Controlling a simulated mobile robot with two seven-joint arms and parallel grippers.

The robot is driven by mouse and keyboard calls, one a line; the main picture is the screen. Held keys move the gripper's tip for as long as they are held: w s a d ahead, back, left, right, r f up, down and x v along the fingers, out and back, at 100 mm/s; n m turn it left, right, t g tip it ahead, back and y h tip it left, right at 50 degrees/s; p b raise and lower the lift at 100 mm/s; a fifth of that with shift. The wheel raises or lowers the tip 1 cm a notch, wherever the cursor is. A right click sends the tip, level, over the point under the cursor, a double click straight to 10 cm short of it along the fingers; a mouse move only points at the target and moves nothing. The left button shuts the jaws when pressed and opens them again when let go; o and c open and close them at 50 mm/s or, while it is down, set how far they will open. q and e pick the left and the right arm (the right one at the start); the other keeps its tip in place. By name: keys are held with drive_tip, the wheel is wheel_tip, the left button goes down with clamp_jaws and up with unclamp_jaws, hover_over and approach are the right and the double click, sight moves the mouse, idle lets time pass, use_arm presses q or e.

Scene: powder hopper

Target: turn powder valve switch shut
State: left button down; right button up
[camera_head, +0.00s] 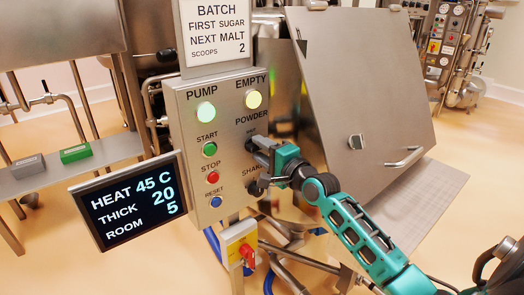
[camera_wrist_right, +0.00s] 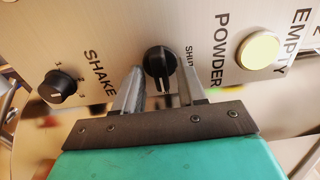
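The powder valve switch is a black knob with a raised bar, under the word POWDER on the steel control panel; it shows in the head view (camera_head: 257,142) and the right wrist view (camera_wrist_right: 160,60). In the wrist view its bar points down, toward my gripper. A partly hidden label beside it seems to read SHUT. My right gripper (camera_head: 260,153) is at the panel. In the wrist view its fingers (camera_wrist_right: 161,75) stand on both sides of the knob, with gaps to the bar. The opposite label is hidden. My left gripper is not in view.
The SHAKE knob (camera_wrist_right: 57,88) sits beside the switch. START (camera_head: 209,149), STOP (camera_head: 213,177) and RESET (camera_head: 216,202) buttons line the panel's left. PUMP (camera_head: 206,112) and EMPTY (camera_head: 253,99) lamps glow. A screen (camera_head: 130,201) and a steel lid (camera_head: 360,80) flank the panel.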

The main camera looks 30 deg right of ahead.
clamp_jaws()
use_arm(q)
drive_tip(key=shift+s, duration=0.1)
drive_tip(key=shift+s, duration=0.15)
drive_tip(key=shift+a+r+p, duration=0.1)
drive_tip(key=shift+p, duration=0.2)
use_arm(e)
drive_tip(key=shift+n, duration=0.4)
drive_tip(key=n+p, duration=0.7)
drive_tip(key=n, duration=0.6)
drive_tip(key=shift+r+n+p, duration=0.1)
drive_tip(key=shift+n+p, duration=0.2)
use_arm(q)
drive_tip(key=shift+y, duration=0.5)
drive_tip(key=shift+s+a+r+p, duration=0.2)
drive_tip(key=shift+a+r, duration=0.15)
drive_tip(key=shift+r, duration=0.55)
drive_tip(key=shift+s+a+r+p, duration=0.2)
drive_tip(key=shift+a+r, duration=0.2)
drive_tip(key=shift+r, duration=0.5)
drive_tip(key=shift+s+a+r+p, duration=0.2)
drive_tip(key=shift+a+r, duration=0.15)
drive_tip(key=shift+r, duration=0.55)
use_arm(e)
drive_tip(key=shift+n, duration=1.5)
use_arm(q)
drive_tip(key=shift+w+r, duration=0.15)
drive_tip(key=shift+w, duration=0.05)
